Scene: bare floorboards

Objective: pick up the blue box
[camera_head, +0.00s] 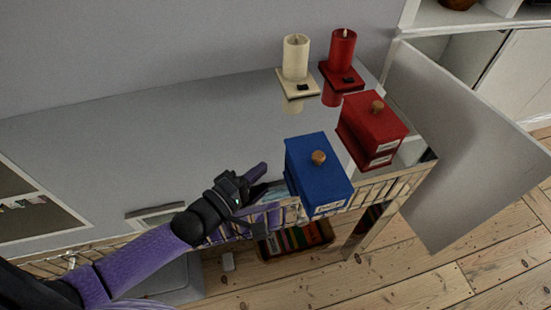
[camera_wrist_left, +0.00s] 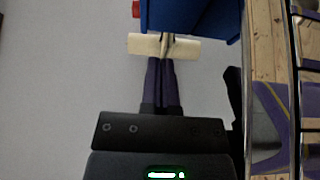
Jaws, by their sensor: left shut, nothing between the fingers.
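The blue box (camera_head: 314,175) is upright with a brown round knob on its lid and a pale label on its front. It stands near the front edge of the grey top, and part of it shows at the top of the left wrist view (camera_wrist_left: 190,14). My left gripper (camera_head: 264,168) is just to the left of the blue box, apart from it, low over the top. Its purple fingers (camera_wrist_left: 163,58) are together, with nothing between them, pointing toward the box side. My right gripper is in neither view.
A red box (camera_head: 371,130) stands close to the right of the blue one. A cream candle (camera_head: 295,57) and a red candle (camera_head: 342,50) stand behind on square bases. An open white door (camera_head: 460,140) is at the right. The left of the top is clear.

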